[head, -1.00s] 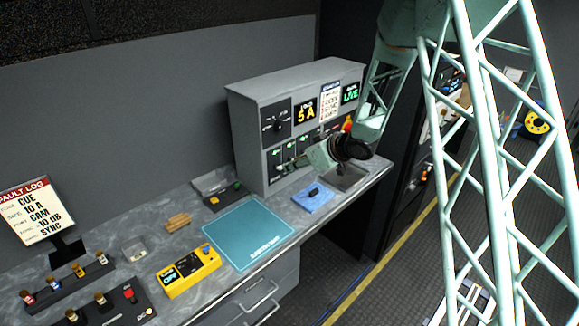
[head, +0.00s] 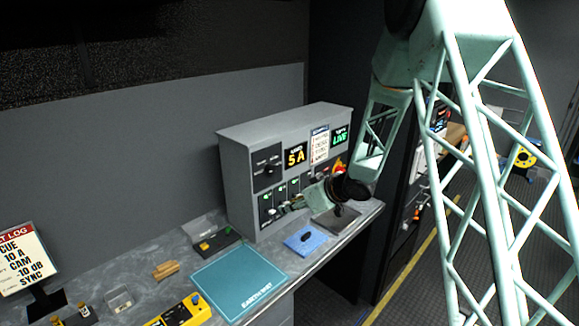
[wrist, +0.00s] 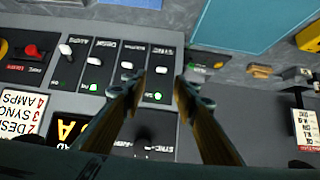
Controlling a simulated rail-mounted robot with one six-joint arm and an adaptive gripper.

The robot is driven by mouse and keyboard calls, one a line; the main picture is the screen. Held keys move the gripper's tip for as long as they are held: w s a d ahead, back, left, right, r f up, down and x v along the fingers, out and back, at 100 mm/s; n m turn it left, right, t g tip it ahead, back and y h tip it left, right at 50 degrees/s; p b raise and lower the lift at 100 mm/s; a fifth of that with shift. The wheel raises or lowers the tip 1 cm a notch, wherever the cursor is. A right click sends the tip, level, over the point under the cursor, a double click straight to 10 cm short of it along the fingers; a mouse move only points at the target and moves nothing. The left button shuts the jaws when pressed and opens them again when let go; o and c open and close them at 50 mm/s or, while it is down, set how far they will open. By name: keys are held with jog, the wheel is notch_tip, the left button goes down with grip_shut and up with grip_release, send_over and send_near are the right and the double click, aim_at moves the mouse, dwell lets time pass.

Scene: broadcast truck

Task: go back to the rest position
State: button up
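My gripper (wrist: 158,88) is open and empty. In the wrist view its two fingers stand apart, over the lower face of the grey console. Between and beside the fingertips are white toggle switches (wrist: 127,65) with lit green lamps. In the head view my gripper (head: 284,211) is at the front of the grey console (head: 238,190), low by its switch row. I cannot tell whether a fingertip touches a switch. The black wrist part of my arm hides some of the console's lower right.
On the counter lie a teal mat (head: 240,283), a blue pad (head: 305,240) with a dark item, a grey tray (head: 325,226), wooden sticks (head: 166,269) and a yellow box (head: 182,313). A fault log sign (head: 20,262) stands at left. Open floor lies right of the counter.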

jog(key=s+d+r+m+t+h+b, duration=0.1)
jog(key=s+d+r+m+h, duration=0.15)
jog(key=s+d+r, duration=0.45)
jog(key=s+d+r+m+t+h+b, duration=0.15)
jog(key=d+r+h, duration=0.25)
jog(key=d+r, duration=0.6)
jog(key=s+d+r+m+g+h+b, duration=0.15)
jog(key=s+d+r, duration=0.25)
jog(key=s, duration=0.5)
jog(key=s+d+r+m+g+b, duration=0.1)
jog(key=s+d, duration=0.1)
jog(key=s, duration=0.9)
jog(key=s+d+r+m+g+b, duration=0.1)
jog(key=s+m, duration=0.1)
jog(key=s, duration=0.9)
jog(key=s+a+f+g+b, duration=0.1)
jog(key=s+a, duration=0.1)
jog(key=s, duration=0.8)
jog(key=s+a+f+g+b, duration=0.1)
jog(key=s+f, duration=0.1)
jog(key=s, duration=0.9)
jog(key=shift+s+a+y, duration=0.25)
jog(key=shift+a+y, duration=0.1)
jog(key=shift+y, duration=0.05)
